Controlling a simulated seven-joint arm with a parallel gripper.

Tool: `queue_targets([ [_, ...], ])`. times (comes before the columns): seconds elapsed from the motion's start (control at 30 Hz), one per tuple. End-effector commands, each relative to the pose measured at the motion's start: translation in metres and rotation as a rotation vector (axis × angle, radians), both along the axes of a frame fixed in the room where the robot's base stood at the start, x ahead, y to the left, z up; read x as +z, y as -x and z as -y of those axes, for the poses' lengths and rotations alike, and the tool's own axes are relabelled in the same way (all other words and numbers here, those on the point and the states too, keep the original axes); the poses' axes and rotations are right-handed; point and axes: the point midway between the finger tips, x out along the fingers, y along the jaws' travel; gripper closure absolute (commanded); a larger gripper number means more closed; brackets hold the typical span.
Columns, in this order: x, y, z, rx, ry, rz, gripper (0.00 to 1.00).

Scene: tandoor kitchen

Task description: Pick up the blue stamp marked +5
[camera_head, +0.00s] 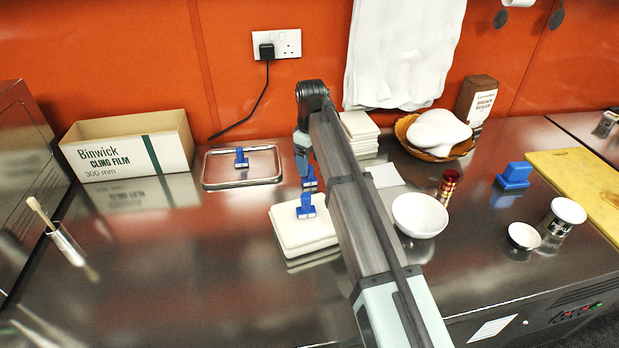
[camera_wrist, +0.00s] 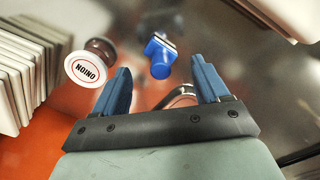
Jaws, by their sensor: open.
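In the head view one blue stamp (camera_head: 306,207) stands on a white stack (camera_head: 297,231) at the middle of the counter. Another blue stamp (camera_head: 241,159) stands in a shallow metal tray (camera_head: 228,184) by the wall. A larger blue object (camera_head: 514,175) is at the right. No +5 mark is legible on any of them. My gripper (camera_head: 309,184) hangs just above and behind the stamp on the stack. In the wrist view my gripper (camera_wrist: 160,88) is open and empty, with a blue stamp-like piece (camera_wrist: 160,58) beyond the fingertips; its mark is unreadable.
A cling film box (camera_head: 120,160) stands back left. A white bowl (camera_head: 420,215) and red-topped jar (camera_head: 448,185) stand right of my arm. Left counter is mostly clear.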

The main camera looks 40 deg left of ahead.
Motion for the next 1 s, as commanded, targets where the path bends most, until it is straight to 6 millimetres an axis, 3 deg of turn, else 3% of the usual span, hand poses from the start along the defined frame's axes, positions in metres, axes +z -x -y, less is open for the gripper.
queue_targets([
  [0.27, -0.011, 0.000, 0.000, 0.000, -0.001, 0.001, 0.26],
  [0.63, -0.054, 0.001, -0.003, 0.000, 0.001, 0.000, 0.26],
  [0.9, -0.058, 0.000, -0.003, 0.000, -0.001, 0.001, 0.26],
  [1.0, -0.058, 0.000, -0.003, 0.000, -0.001, 0.001, 0.34],
])
